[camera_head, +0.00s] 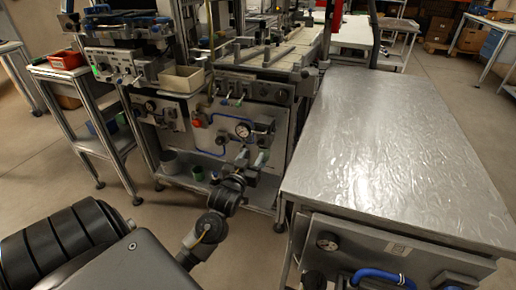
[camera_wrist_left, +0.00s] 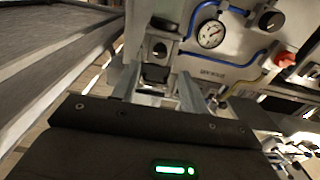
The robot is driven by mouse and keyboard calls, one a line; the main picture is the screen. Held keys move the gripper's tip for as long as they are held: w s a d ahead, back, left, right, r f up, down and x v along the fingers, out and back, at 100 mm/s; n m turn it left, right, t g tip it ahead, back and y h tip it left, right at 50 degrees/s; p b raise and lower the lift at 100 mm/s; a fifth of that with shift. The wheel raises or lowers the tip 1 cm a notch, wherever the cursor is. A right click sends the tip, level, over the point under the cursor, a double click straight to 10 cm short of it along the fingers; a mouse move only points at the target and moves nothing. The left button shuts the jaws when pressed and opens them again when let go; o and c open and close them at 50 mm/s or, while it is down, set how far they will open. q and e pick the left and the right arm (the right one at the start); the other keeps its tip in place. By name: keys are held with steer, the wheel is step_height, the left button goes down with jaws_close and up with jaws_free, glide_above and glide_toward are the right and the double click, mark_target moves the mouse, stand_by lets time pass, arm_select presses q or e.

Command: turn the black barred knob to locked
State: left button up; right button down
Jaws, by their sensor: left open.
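The metal control panel (camera_head: 225,115) on the machine carries a round gauge (camera_head: 243,130) with black knobs (camera_head: 262,126) just right of it. My left gripper (camera_head: 252,158) is in front of and a little below them, open and empty. In the left wrist view, a black block-like knob (camera_wrist_left: 155,74) shows between my two spread fingers (camera_wrist_left: 160,90), below a metal plate with a round dark part. It looks like the barred knob, but its turn position cannot be read. I cannot tell whether the fingers touch it. My right gripper is out of view.
In the left wrist view, the gauge (camera_wrist_left: 210,34), another black knob (camera_wrist_left: 270,19) and a red knob (camera_wrist_left: 285,58) sit to the right, with blue tubing. A metal-topped bench (camera_head: 390,150) stands close on the right.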

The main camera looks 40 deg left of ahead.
mark_target(259, 144)
arm_select(q)
steer(key=x, duration=0.6)
steer(key=shift+w+a, duration=0.1)
jaws_close()
